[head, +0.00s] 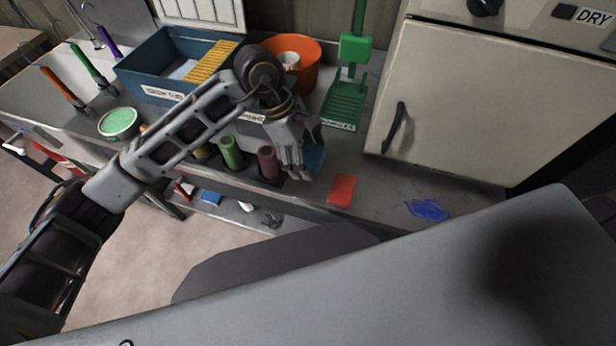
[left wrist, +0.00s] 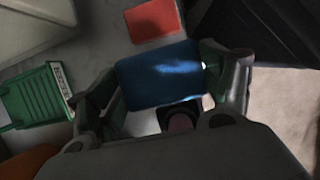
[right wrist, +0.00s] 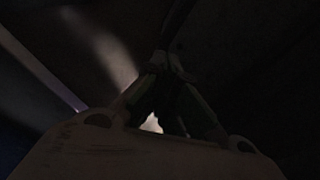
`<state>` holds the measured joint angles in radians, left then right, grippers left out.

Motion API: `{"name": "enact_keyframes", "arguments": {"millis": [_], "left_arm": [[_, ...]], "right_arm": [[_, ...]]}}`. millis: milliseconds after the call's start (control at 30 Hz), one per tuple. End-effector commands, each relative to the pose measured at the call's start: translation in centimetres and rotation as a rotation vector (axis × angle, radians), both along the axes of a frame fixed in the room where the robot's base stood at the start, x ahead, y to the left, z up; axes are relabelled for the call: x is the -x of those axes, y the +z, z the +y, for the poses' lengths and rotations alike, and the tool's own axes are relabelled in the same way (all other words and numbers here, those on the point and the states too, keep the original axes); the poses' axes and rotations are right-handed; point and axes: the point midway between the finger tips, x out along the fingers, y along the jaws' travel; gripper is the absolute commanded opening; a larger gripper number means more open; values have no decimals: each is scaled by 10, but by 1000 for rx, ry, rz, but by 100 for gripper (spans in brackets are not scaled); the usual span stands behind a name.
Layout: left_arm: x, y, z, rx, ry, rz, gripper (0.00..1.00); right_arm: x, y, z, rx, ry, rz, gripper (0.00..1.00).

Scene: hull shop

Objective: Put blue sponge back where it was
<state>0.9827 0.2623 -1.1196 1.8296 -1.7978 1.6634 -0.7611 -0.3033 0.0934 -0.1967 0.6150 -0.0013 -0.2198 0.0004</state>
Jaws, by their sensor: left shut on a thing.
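My left gripper (head: 304,168) is shut on the blue sponge (left wrist: 158,76) above the grey worktop. In the left wrist view the sponge lies between the two fingers (left wrist: 168,88). In the head view only a blue edge (head: 316,161) of it shows beside the fingers. A red sponge (head: 341,190) lies flat on the worktop to the right, and also shows in the left wrist view (left wrist: 152,20). My right gripper (right wrist: 165,68) shows dark in its own wrist view, its fingertips together with nothing seen between them.
A blue bin (head: 140,72), an orange bucket (head: 310,76) and a green rack (head: 345,103) stand at the back. Green and dark red cylinders (head: 267,162) stand near the front edge. A crumpled blue patch (head: 428,209) lies right. A cream cabinet (head: 460,110) stands behind.

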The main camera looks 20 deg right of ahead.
Motion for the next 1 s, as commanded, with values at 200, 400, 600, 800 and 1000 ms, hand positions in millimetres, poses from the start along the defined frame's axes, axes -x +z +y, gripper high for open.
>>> {"name": "enact_keyframes", "arguments": {"millis": [200, 400, 600, 800, 1000], "left_arm": [[1, -28, 0, -1, 1, 3, 57], [0, -47, 0, -1, 0, 2, 57], [0, -51, 0, -1, 1, 1, 57], [0, -52, 0, -1, 1, 1, 57], [1, -63, 0, -1, 1, 2, 57]], "right_arm": [[-13, 7, 2, -3, 0, -17, 0], [-13, 10, 8, -9, -1, -17, 0], [-9, 10, 19, -21, -2, -12, 0], [-6, 9, 20, -22, -2, -7, 0], [-5, 12, 14, -15, -1, -7, 0]]}}
